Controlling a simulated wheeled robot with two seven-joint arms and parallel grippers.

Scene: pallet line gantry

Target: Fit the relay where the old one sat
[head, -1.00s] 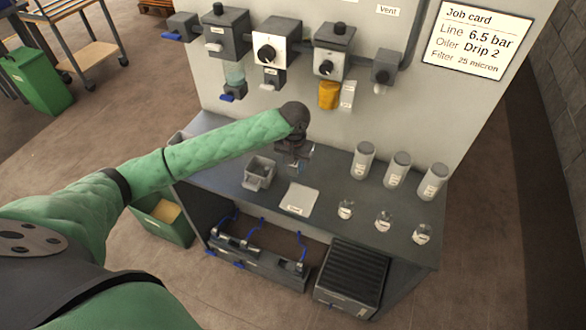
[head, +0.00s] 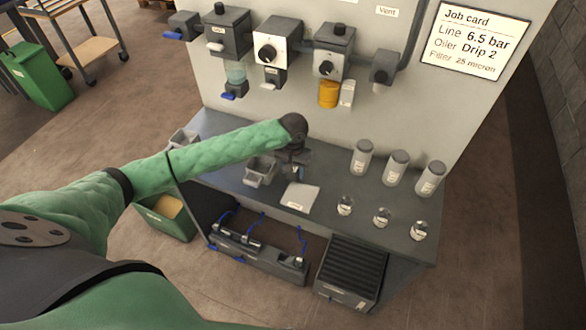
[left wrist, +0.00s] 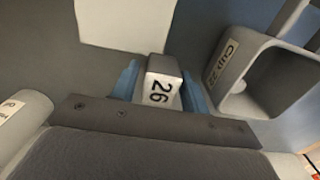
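My left gripper (head: 297,172) is over the bench, just behind a pale square plate (head: 300,198) and right of a small grey bin (head: 260,172). In the left wrist view its blue fingertips (left wrist: 163,92) stand close on both sides of a small grey block with a white label reading 26 (left wrist: 160,88), and it appears shut on it. The block's lower part is hidden by the gripper body. Nothing in view is labelled as a relay, and I cannot tell whether this block is one. The right gripper is not in view.
The wall panel (head: 410,130) behind carries grey units with knobs and an amber bowl (head: 329,95). Grey canisters (head: 395,168) and small clear cups (head: 382,218) stand at the bench's right. The grey bin also shows in the wrist view (left wrist: 262,90). A dark ribbed box (head: 350,273) is below.

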